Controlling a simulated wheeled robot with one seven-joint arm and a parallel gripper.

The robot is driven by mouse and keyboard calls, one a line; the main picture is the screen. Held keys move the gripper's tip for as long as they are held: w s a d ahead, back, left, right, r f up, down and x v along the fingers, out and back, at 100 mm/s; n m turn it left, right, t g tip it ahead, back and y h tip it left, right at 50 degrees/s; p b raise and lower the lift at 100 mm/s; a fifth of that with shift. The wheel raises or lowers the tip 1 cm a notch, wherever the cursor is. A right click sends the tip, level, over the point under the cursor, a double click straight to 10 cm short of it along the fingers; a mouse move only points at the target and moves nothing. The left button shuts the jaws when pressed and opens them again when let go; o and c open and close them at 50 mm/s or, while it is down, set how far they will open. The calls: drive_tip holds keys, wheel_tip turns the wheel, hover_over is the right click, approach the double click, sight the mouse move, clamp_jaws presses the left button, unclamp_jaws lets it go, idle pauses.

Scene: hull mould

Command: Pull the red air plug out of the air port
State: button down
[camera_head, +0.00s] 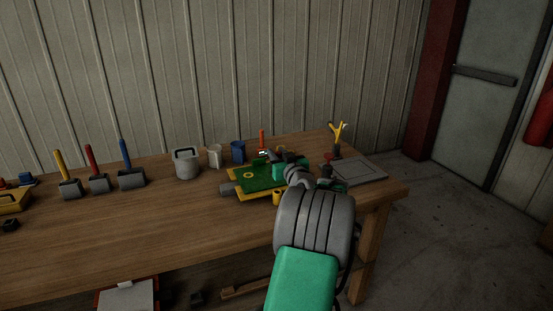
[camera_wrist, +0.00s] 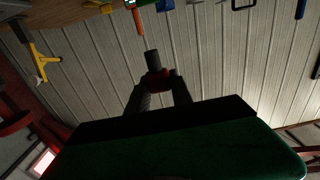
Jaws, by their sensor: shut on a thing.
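In the wrist view, my gripper (camera_wrist: 160,88) is shut on the red plug (camera_wrist: 159,78). A dark cylinder (camera_wrist: 152,58) sticks out beyond the fingertips, in line with the plug. Bench and wall show behind it, and I see no port around its end. In the head view, my gripper (camera_head: 265,155) is above the far side of the green hull mould (camera_head: 262,178), which has a yellow base. The plug is too small to make out there. I cannot tell which part of the mould is the air port.
A grey panel (camera_head: 358,171) and a yellow forked tool (camera_head: 338,136) are on the right. The bench front (camera_head: 130,235) is clear.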

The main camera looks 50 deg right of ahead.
sight(278, 152)
drive_tip(key=shift+r, duration=0.1)
drive_tip(key=shift+r, duration=1.4)
